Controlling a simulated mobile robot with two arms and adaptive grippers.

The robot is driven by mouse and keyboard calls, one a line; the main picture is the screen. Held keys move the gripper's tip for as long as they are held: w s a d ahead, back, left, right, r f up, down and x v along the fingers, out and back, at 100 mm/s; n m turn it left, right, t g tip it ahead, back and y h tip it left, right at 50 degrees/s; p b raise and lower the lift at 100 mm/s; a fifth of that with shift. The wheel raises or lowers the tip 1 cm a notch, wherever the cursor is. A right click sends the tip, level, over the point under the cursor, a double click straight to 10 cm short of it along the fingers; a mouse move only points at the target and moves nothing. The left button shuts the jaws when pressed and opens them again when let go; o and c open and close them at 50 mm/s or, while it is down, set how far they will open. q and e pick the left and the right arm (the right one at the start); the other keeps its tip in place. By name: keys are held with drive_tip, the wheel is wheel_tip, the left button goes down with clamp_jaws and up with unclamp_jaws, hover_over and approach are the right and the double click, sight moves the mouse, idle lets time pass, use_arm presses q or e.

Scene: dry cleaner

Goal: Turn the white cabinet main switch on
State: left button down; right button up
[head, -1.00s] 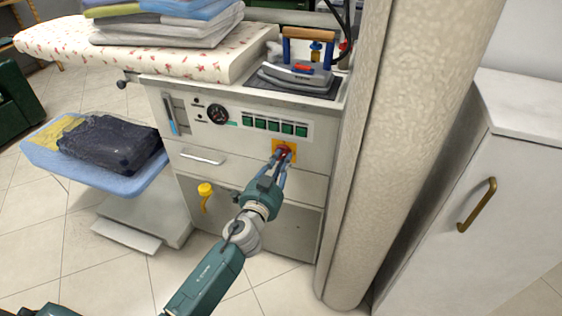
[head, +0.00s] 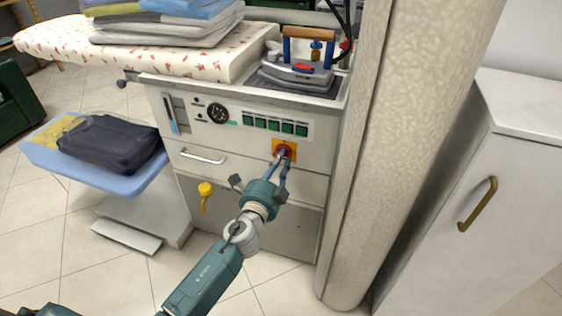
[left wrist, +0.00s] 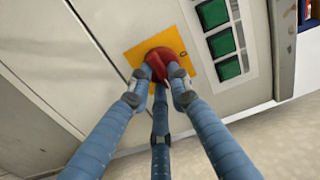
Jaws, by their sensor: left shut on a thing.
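The white cabinet (head: 245,166) stands in the middle of the head view, under the ironing board. Its main switch is a red rotary knob (head: 285,148) on a square yellow plate (head: 277,144), at the right of the front panel. My left gripper (head: 284,158) reaches up to it from below. In the left wrist view its blue fingers (left wrist: 161,72) are closed around the red knob (left wrist: 158,56), in front of the yellow plate (left wrist: 134,54). The fingers hide part of the knob, and I cannot read its position. My right gripper is not in view.
An iron (head: 298,72) rests on the cabinet top. A thick beige column (head: 385,150) stands close on the right. A yellow handle (head: 205,190) hangs lower left.

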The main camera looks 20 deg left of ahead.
use_arm(q)
drive_tip(key=shift+f+m, duration=0.1)
drive_tip(key=shift+m, duration=0.4)
drive_tip(key=c, duration=1.6)
unclamp_jaws()
drive_tip(key=shift+s, duration=0.1)
drive_tip(key=s, duration=1.2)
drive_tip(key=shift+a, duration=0.2)
drive_tip(key=shift+w, duration=0.1)
